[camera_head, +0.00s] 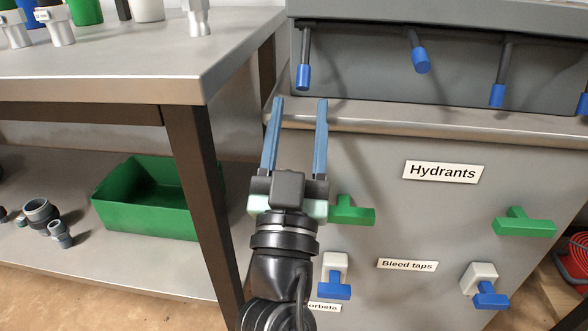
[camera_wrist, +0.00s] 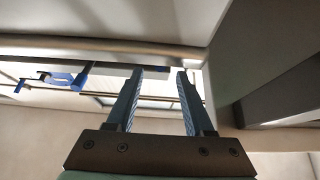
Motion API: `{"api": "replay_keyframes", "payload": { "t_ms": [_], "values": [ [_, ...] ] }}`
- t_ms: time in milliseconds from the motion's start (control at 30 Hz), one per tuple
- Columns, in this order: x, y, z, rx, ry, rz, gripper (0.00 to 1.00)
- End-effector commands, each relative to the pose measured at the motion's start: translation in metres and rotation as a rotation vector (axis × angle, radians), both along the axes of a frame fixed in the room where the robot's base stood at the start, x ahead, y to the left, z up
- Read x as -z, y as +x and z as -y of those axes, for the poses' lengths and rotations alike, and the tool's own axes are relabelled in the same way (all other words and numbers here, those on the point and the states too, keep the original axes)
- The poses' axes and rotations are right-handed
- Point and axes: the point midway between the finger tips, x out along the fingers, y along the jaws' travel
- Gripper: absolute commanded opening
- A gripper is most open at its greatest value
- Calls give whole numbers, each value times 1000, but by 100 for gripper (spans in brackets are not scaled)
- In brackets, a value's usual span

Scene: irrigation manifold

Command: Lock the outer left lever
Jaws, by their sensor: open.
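A row of dark levers with blue grips hangs under the top of the grey cabinet. The outer left lever (camera_head: 303,76) points almost straight down. The second lever (camera_head: 420,60) slants to the right, and the third lever (camera_head: 497,94) hangs nearly straight. My gripper (camera_head: 299,102) is open and empty, with its two blue-grey fingers pointing up just below the outer left lever's grip in the head view. The distance in depth between them is unclear. In the wrist view, my gripper (camera_wrist: 160,74) shows nothing between its fingers, and a blue part (camera_wrist: 64,79) lies left of them.
A steel table (camera_head: 130,55) stands close on the left, its dark leg (camera_head: 200,190) beside my arm. A ledge (camera_head: 430,122) runs below the levers. Green handles (camera_head: 524,222) and blue taps (camera_head: 491,295) stick out from the cabinet front, around the Hydrants label (camera_head: 443,172).

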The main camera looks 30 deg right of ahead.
Motion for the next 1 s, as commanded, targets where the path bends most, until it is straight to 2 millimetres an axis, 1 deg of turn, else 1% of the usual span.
{"api": "replay_keyframes", "payload": {
  "t_ms": [33, 200, 300, 467, 700, 733, 800, 867, 900, 967, 1000],
  "values": [
    [13, -8, -7, -3, 1, -2, 52],
    [28, -31, -22, -3, -1, -2, 52],
    [33, -40, -27, -1, 0, -1, 52],
    [36, -46, -32, -1, 1, 0, 52],
    [35, -47, -32, -1, 1, 0, 52],
    [35, -47, -32, -1, 1, 0, 51],
    [32, -47, -32, -1, 3, 3, 38],
    [22, -47, -33, -6, 9, 11, 27],
    [10, -47, -34, -12, 16, 20, 20],
    [-15, -46, -37, -27, 33, 38, 9],
    [-36, -45, -40, -40, 46, 51, 2]
  ]
}}
